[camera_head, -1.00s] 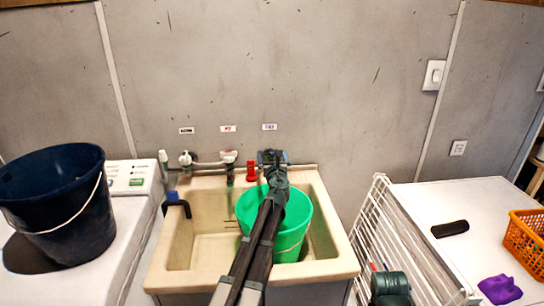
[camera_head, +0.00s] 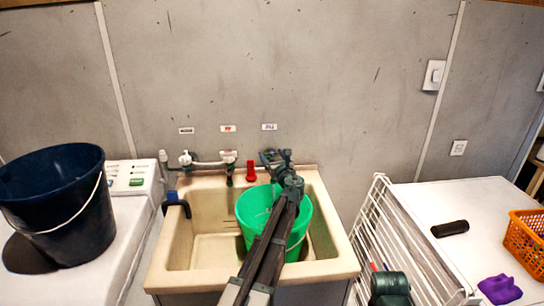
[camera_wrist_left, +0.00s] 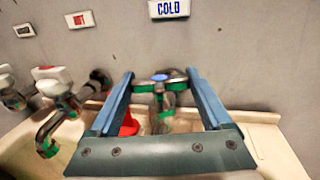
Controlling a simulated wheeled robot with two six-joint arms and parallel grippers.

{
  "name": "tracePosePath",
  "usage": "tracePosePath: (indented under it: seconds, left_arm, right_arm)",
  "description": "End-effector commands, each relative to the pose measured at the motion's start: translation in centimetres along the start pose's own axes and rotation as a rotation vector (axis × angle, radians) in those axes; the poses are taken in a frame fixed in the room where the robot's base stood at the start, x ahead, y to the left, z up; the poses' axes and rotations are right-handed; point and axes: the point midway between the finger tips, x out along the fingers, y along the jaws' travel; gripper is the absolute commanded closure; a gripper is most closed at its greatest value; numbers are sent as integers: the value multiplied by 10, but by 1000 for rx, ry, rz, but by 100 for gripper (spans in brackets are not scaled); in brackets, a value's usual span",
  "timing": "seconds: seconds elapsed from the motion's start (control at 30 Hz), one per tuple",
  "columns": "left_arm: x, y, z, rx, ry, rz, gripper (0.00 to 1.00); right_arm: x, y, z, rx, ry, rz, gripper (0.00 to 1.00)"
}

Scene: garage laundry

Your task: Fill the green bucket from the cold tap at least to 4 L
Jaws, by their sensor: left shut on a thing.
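The green bucket (camera_head: 247,210) stands upright in the right part of the beige sink (camera_head: 345,262), below the cold tap. My left arm crosses in front of it and hides part of its mouth; I cannot make out a water level. The cold tap's handle, with a blue centre, shows in the left wrist view (camera_wrist_left: 160,78), under the label "COLD" (camera_wrist_left: 169,9). My left gripper (camera_head: 270,157) is shut on this handle; its blue-grey fingers (camera_wrist_left: 160,84) stand on either side of it.
Another tap (camera_head: 229,158) with a white handle is left of the cold tap. A red object (camera_head: 251,171) stands at the sink's back edge. A dark blue bucket (camera_head: 62,205) stands on the washing machine at left. A white drying rack (camera_head: 385,235) is right of the sink.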

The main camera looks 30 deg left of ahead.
Motion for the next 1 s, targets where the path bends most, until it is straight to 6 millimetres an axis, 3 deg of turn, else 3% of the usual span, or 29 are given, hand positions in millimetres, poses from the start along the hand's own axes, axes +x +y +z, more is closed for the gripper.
tracePosePath:
  seconds: [0.5, 1.0]
  left_arm:
    - [2, -4, 0, 0, 0, 405, 73]
    - [0, -1, 0, 0, 0, 567, 73]
  right_arm:
    - [0, 0, 0, 0, 0, 0, 67]
    - [0, 0, 0, 0, 0, 0, 67]
